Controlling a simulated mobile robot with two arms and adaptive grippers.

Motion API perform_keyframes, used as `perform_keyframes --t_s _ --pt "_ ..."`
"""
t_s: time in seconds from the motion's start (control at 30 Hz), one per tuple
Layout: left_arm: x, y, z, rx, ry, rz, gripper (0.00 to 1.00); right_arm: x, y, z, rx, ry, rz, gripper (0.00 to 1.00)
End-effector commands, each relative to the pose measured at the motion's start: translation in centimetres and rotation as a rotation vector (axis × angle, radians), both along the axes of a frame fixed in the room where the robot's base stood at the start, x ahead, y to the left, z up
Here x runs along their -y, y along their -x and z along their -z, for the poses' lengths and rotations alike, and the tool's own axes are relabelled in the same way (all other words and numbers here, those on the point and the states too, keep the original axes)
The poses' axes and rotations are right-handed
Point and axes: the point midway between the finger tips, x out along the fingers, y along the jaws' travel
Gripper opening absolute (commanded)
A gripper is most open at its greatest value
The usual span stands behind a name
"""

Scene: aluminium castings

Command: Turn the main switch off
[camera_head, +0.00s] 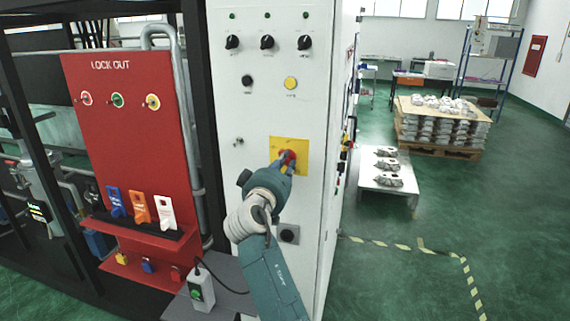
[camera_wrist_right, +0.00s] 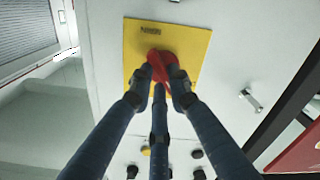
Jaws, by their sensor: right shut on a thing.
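The main switch is a red rotary handle (camera_head: 289,156) on a yellow plate (camera_head: 303,144) on the front of the white cabinet (camera_head: 228,190). My right gripper (camera_head: 286,162) is at the handle, with its arm coming up from below. In the right wrist view the fingers of my right gripper (camera_wrist_right: 160,85) are closed around the red handle (camera_wrist_right: 160,62), with the yellow plate (camera_wrist_right: 190,40) behind it. The fingers hide part of the handle, and its exact turn angle is hard to tell. My left gripper is not in view.
Black selector knobs (camera_head: 267,42) and a yellow button (camera_head: 291,83) sit higher on the cabinet. A red lockout board (camera_head: 125,80) with coloured tags stands at left. A low table (camera_head: 388,205) with castings and a loaded pallet (camera_head: 440,152) stand at right. Green floor there is open.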

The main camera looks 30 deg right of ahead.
Motion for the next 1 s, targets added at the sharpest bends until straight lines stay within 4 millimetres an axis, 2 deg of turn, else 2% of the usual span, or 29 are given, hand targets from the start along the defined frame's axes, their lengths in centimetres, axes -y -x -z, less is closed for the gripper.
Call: perform_keyframes --t_s 0.5,1.0 --pt "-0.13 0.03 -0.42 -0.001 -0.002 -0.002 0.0 0.04 -0.07 -0.2 -0.27 0.232 0.002 0.0" --pt "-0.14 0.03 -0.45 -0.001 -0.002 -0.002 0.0 0.02 -0.1 -0.27 -0.328 0.283 0.003 0.0"
